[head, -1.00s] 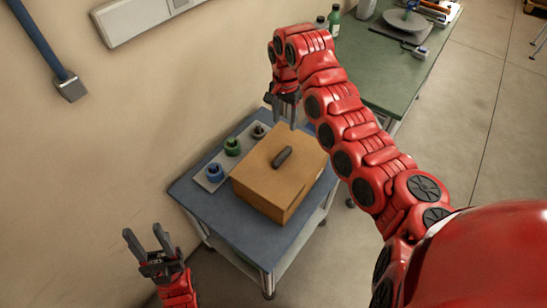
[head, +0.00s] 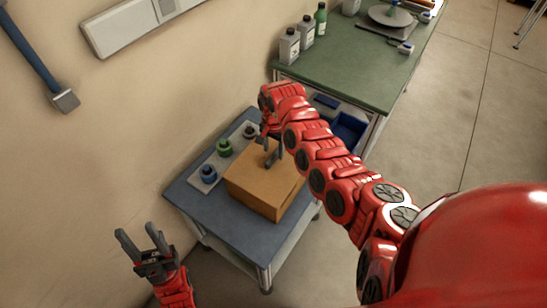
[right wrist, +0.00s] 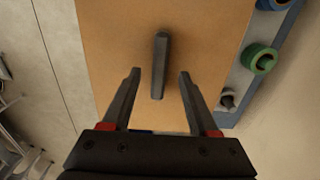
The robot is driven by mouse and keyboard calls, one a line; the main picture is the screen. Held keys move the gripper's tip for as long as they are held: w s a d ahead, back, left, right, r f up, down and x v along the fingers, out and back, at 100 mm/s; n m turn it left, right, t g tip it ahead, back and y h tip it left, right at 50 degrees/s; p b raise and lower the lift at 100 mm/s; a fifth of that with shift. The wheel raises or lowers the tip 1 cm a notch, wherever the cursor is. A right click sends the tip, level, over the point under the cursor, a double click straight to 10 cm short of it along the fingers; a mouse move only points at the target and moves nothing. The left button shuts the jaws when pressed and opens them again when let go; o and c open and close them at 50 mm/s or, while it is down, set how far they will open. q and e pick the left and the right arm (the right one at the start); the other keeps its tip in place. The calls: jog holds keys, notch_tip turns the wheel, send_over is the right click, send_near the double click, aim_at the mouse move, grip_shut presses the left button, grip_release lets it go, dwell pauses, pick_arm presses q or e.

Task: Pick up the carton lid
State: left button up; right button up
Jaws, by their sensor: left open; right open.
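The brown carton with its flat lid (head: 262,183) stands on the blue top of a small cart. A dark bar handle (right wrist: 160,66) sits in the middle of the lid in the right wrist view. My right gripper (head: 271,150) is open and points down over the lid. In the right wrist view its two fingers (right wrist: 160,76) lie to either side of the handle's lower end, with clear gaps. I cannot tell how high the fingertips are above the lid. My left gripper (head: 138,236) is open and empty, left of the cart.
A grey strip holds a blue reel (head: 208,174), a green reel (head: 224,148) and a dark reel (head: 250,131) beside the carton. The cart's blue top (head: 222,212) is clear at the front. A green bench (head: 350,65) with bottles stands behind.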

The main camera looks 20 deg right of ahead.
jog(key=shift+s+f, duration=0.1)
jog(key=shift+f, duration=1)
jog(key=shift+c, duration=0.2)
grip_shut()
